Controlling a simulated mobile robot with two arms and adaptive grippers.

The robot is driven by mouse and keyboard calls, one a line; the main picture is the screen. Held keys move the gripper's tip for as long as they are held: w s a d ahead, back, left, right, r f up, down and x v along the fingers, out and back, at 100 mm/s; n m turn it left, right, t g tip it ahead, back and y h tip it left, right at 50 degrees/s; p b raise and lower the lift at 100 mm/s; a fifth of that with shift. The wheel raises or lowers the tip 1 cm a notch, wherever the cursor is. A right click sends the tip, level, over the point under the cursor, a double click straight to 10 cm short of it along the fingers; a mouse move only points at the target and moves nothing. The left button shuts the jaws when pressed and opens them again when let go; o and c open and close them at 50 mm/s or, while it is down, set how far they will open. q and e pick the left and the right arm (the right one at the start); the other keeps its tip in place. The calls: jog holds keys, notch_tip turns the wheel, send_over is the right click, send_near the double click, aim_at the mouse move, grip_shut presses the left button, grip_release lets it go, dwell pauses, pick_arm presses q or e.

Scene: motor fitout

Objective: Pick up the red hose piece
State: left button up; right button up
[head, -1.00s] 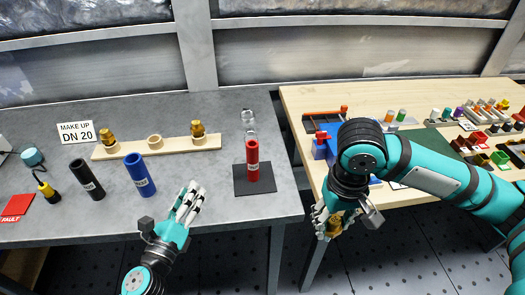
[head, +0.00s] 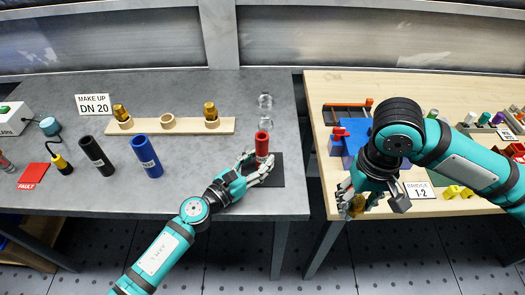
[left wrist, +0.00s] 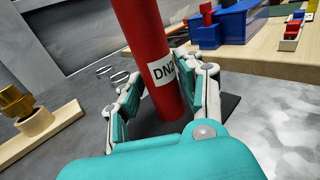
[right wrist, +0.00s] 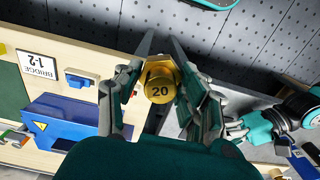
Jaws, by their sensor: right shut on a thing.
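The red hose piece (head: 262,146) stands upright on a dark square mat (head: 281,180) on the grey bench. It carries a white label with DN on it, seen in the left wrist view (left wrist: 148,55). My left gripper (head: 259,166) is around its lower part, one finger on each side. In the left wrist view the fingers (left wrist: 155,95) are apart, with gaps visible beside the hose. My right gripper (right wrist: 160,85) is shut on a brass fitting (right wrist: 160,88) marked 20, held in front of the wooden bench.
A black hose (head: 97,156) and a blue hose (head: 147,157) stand left on the grey bench. A wooden rack (head: 185,127) holding two brass fittings is behind. Clear glass-like pieces (head: 265,101) stand behind the red hose. A blue vise-like block (head: 352,140) is on the wooden bench.

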pick_arm(q)
jog(key=x, duration=0.5)
jog(key=shift+s, duration=0.15)
jog(key=shift+c, duration=0.9)
grip_shut()
